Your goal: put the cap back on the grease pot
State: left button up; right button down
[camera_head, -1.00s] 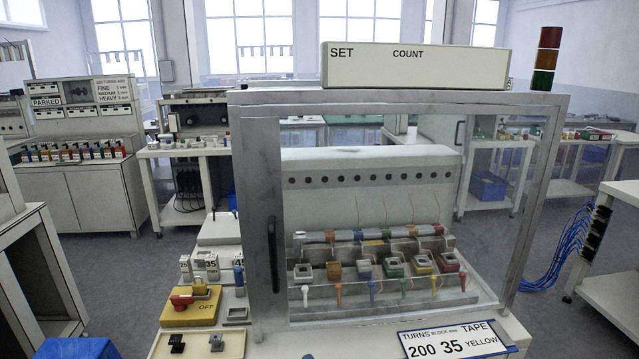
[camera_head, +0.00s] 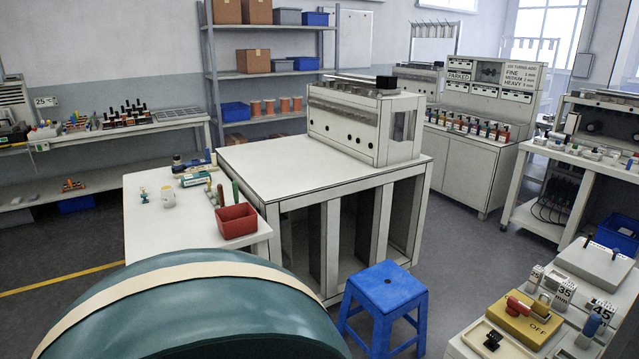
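A small pale jar (camera_head: 168,196) stands on a white table at the left in the head view. It may be the grease pot, but it is too small to tell whether it wears a cap. A small teal item (camera_head: 143,196) stands just left of it. I cannot make out a separate cap. Neither of my grippers is in view.
A red bin (camera_head: 237,221) stands at that table's front right edge, with handled tools behind it. A large teal rounded shape with a cream band (camera_head: 190,310) blocks the lower left. A blue stool (camera_head: 385,292) stands on the floor before a white bench (camera_head: 290,168).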

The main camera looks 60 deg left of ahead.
aim_at(166, 194)
jog(key=u, duration=2.95)
jog(key=j, duration=0.15)
jog(key=i+j+z, duration=0.1)
jog(key=j, duration=0.35)
jog(key=i+j+z, duration=0.15)
jog(key=j, duration=0.35)
jog(key=i+j+z, duration=0.1)
jog(key=i+j, duration=0.15)
jog(key=j, duration=0.25)
jog(key=i+j+z, duration=0.15)
jog(key=j, duration=0.35)
jog(key=i+j+z, duration=0.1)
jog(key=j, duration=0.4)
jog(key=i+j+z, duration=0.15)
jog(key=j, duration=0.4)
jog(key=z, duration=0.45)
jog(key=i+j+z, duration=0.1)
jog(key=z, duration=0.35)
jog(key=j+z, duration=0.2)
jog(key=z, duration=0.2)
jog(key=j+z, duration=0.15)
jog(key=z, duration=0.3)
jog(key=i+j, duration=0.05)
